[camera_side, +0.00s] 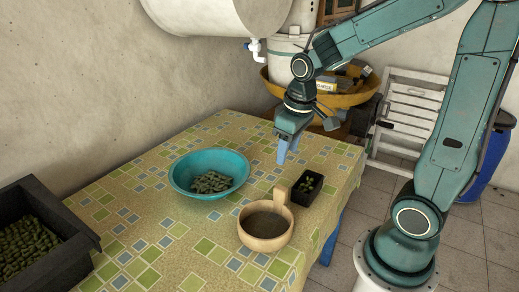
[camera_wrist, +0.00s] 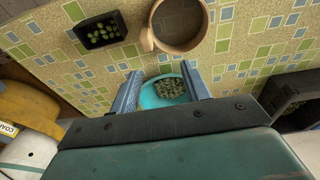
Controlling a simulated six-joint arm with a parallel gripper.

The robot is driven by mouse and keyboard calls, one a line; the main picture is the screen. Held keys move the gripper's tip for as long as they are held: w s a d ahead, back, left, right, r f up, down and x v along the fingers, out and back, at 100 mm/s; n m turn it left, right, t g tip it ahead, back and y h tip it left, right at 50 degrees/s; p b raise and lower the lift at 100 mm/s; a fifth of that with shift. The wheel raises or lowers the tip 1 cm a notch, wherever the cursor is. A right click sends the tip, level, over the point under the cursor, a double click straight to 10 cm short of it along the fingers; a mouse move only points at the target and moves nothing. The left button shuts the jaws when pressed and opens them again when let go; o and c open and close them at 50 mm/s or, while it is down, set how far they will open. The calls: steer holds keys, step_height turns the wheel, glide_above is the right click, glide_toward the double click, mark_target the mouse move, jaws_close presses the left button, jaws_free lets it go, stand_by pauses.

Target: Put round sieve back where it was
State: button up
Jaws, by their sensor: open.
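The round sieve (camera_side: 266,234) is a light wooden ring with a mesh bottom and an upright wooden handle. It rests on the patterned tablecloth near the table's front edge. In the wrist view the sieve (camera_wrist: 148,40) is cut off by the top edge. My gripper (camera_side: 281,158) hangs above the table, behind the sieve and apart from it. In the wrist view my gripper (camera_wrist: 167,88) is open with nothing held, and the teal bowl shows below, between its fingers.
The teal bowl (camera_side: 180,185) holds green pods, left of the sieve. A small black tray (camera_side: 318,184) with green pieces stands right of the handle. A dark crate (camera_side: 85,238) full of green produce is at the left. Patterned tablecloth (camera_side: 150,262) is bare at front left.

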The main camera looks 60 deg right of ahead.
steer(key=s+a+r+t, duration=0.3)
steer(key=s+a+r, duration=0.2)
steer(key=s+r, duration=0.3)
steer(key=shift+s+a+r+t, duration=0.3)
steer(key=shift+s+r, duration=0.05)
steer(key=shift+s, duration=1.5)
